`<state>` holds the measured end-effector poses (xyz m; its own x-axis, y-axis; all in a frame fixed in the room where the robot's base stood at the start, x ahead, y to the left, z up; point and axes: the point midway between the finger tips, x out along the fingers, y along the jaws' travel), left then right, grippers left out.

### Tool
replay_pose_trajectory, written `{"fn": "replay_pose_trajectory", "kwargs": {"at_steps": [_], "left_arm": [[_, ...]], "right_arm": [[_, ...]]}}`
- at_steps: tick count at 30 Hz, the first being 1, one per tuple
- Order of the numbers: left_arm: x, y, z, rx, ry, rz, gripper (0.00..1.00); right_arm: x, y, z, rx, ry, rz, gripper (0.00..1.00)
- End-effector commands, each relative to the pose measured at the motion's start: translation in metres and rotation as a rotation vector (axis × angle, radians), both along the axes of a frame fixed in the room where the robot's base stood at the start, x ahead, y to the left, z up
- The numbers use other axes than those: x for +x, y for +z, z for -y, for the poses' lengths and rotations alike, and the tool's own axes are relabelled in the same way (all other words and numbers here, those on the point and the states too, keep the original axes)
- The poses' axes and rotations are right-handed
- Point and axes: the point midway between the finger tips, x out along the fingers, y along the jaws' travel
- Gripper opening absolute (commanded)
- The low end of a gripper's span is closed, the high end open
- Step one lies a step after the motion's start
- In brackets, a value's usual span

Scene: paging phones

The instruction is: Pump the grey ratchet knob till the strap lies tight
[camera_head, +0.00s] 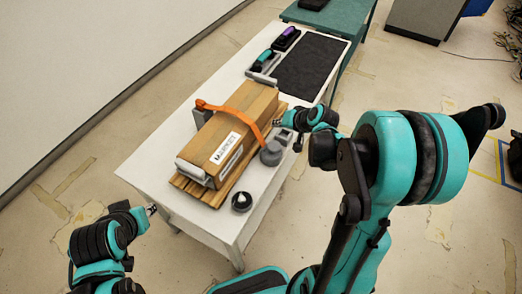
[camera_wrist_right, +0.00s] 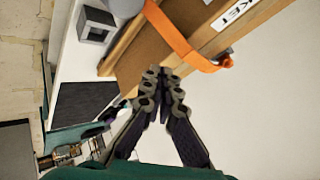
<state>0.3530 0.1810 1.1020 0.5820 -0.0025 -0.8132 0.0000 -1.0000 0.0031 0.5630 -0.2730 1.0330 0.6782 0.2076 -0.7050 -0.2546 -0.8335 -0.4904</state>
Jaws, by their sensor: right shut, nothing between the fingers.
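A long wooden box (camera_head: 226,135) with a white label lies on a wooden base on the white table. An orange strap (camera_head: 235,113) crosses its top and runs down towards the grey ratchet knob (camera_head: 271,153) at its right side. The strap's far-left end bulges out past the box edge. In the right wrist view the strap (camera_wrist_right: 172,35) curves over the wood, and the grey knob (camera_wrist_right: 124,6) is cut off by the top edge. My right gripper (camera_head: 279,122) is shut and empty beside the box, beyond the knob; its fingers show in the wrist view (camera_wrist_right: 163,80). My left gripper (camera_head: 152,209) is off the table's near-left edge; its jaws are too small to judge.
A grey block with a square opening (camera_wrist_right: 97,24) sits beside the knob. A round black item (camera_head: 241,201) stands near the front edge. A dark mat (camera_head: 309,66) and a tray with phone-like handsets (camera_head: 265,62) lie at the far end.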

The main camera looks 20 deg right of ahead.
Motion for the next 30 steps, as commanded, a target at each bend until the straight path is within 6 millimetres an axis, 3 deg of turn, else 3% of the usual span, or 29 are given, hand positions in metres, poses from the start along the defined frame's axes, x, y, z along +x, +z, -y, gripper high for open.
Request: {"fn": "replay_pose_trajectory", "kwargs": {"at_steps": [19, 30], "left_arm": [[0.0, -0.002, 0.0, 0.0, 0.0, 0.0, 0.31], [0.0, -0.036, 0.0, 0.0, 0.0, 0.0, 0.31]], "right_arm": [[0.005, -0.008, 0.005, 0.016, -0.008, 0.007, 0.0], [0.005, -0.051, 0.005, 0.015, -0.009, 0.006, 0.0]]}}
